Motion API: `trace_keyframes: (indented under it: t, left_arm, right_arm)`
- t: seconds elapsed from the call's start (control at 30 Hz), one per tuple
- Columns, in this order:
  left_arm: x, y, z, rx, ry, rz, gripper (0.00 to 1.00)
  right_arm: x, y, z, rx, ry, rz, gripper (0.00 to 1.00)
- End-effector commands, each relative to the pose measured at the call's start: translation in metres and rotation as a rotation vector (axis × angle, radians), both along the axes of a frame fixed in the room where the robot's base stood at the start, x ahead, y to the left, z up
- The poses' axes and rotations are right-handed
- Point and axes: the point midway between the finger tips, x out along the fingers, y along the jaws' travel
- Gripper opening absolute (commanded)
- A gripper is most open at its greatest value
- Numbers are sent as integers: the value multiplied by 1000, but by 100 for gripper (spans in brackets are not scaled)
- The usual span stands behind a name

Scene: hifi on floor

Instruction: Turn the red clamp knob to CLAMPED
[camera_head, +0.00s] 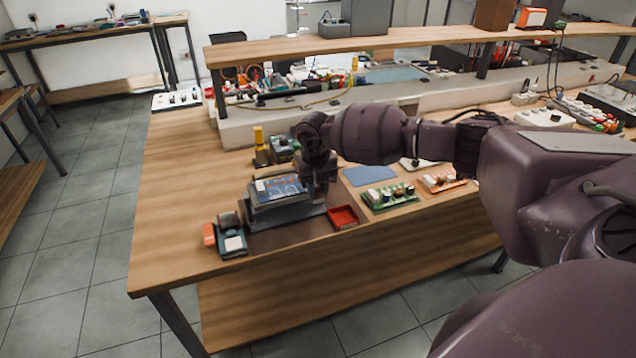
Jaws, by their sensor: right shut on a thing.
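A grey fixture (284,213) with a blue circuit board (277,188) on top stands near the front left of the wooden workbench. My right gripper (320,192) reaches down at the fixture's right end and is shut there. The red clamp knob cannot be made out; my gripper and wrist cover the spot where the jaws close, which fits the knob being between them. The knob's angle and any CLAMPED marking are hidden or too small to read. My left gripper is not in view.
A small red tray (343,217) sits just right of the gripper, with a green board (390,196) and an orange board (441,181) beyond. A dark device (231,240) stands at the fixture's left. A raised shelf (400,42) spans the back. The bench's left side is clear.

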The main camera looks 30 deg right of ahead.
Motion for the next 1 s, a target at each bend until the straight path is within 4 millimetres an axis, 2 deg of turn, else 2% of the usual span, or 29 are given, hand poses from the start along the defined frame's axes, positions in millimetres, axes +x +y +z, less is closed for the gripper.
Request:
trace_keyframes:
  t: [0.1,0.4,0.9,0.93,1.0]
  left_arm:
    - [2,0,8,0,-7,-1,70]
    - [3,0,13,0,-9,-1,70]
    - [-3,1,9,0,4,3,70]
    - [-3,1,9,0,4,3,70]
    - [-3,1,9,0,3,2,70]
  right_arm:
    - [1,0,3,-1,-3,-69,2]
    - [1,0,1,0,-2,-167,2]
    - [1,-1,1,-1,-2,-185,2]
    - [1,-1,1,-1,-2,-185,27]
    - [1,-1,1,-1,-2,-184,36]
